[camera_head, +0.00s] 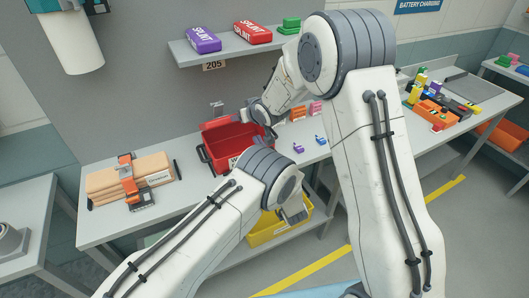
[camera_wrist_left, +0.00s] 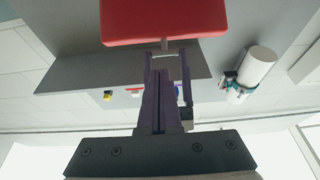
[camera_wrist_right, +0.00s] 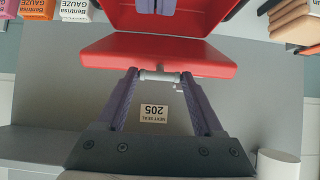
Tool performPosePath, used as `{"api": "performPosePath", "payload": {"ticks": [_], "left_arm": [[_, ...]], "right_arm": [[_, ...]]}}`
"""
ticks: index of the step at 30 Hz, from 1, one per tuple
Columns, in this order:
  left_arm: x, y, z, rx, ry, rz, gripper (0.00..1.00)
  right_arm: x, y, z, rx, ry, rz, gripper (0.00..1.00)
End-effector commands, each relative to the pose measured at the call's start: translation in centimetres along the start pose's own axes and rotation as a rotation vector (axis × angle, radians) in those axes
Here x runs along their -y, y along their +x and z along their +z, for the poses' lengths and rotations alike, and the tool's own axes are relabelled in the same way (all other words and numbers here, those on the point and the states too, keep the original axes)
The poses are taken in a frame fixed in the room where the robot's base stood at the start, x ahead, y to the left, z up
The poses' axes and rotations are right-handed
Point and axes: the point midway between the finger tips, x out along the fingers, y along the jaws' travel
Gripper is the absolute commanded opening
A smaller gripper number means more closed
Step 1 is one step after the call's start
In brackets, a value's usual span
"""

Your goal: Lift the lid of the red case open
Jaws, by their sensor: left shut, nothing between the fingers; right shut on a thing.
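The red case (camera_head: 235,160) stands on the bench against the wall, its dark inside partly showing. Its lid (camera_wrist_right: 155,55) is raised, a flat red panel with a pale handle bar (camera_wrist_right: 160,76) on its edge in the right wrist view. My right gripper (camera_wrist_right: 160,84) is shut on that bar; in the head view it is behind the case's right side.
A shelf (camera_head: 225,50) with purple and red splint packs (camera_head: 252,32) hangs above. Tan packages with an orange strap (camera_head: 127,180) lie left of the case. A yellow bin (camera_head: 270,232) is below.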

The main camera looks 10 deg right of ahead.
Motion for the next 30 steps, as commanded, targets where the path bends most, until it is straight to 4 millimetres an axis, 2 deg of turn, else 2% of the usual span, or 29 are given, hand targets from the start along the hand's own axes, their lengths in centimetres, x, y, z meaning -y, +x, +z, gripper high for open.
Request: {"api": "performPosePath", "payload": {"ticks": [1,6,12,30], "left_arm": [[0.1,1.3,-0.1,-0.002,-0.001,-0.005,0.00],[0.1,4.7,-0.1,-0.001,-0.001,-0.003,0.00],[0.0,7.1,0.0,-0.001,-0.001,0.000,0.00],[-0.1,8.4,-0.5,0.023,-0.001,0.001,0.00]], "right_arm": [[0.0,0.0,-0.1,-0.003,0.000,0.000,0.00],[0.0,0.0,-0.1,-0.003,0.000,0.000,0.00],[0.0,0.0,-0.1,-0.003,0.000,0.000,0.00],[0.0,0.0,-0.1,-0.001,0.000,0.000,0.00]]}}
